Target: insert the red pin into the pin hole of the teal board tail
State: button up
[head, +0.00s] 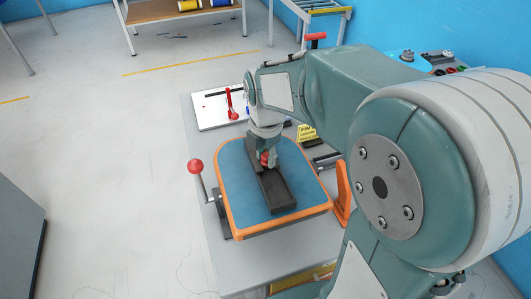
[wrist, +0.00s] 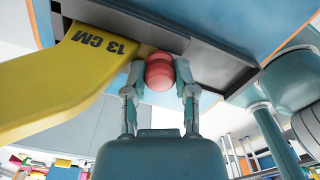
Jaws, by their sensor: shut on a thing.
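The teal board (head: 232,172) with an orange rim lies on the table in the head view. A dark raised block with a long recess (head: 281,188) sits on it. My gripper (head: 267,155) points down at the block's far end, shut on the red pin (head: 264,159). In the wrist view the pin (wrist: 159,74) is a rounded red piece between both fingertips of my gripper (wrist: 160,80). Its far end is at the dark block (wrist: 205,55). The pin hole is hidden, so I cannot tell whether the pin is in it.
A yellow plate marked 13 CM (wrist: 60,85) lies close beside the pin in the wrist view. A red-knobbed lever (head: 196,168) stands left of the board. An orange upright (head: 342,192) stands right. A white panel with a red clamp (head: 212,110) lies behind.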

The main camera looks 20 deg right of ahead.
aim_at(265, 155)
jog(key=shift+f, duration=0.2)
jog(key=o, duration=0.9)
notch_tip(265, 155, up, 12)
jog(key=shift+f, duration=0.1)
dwell(0.4)
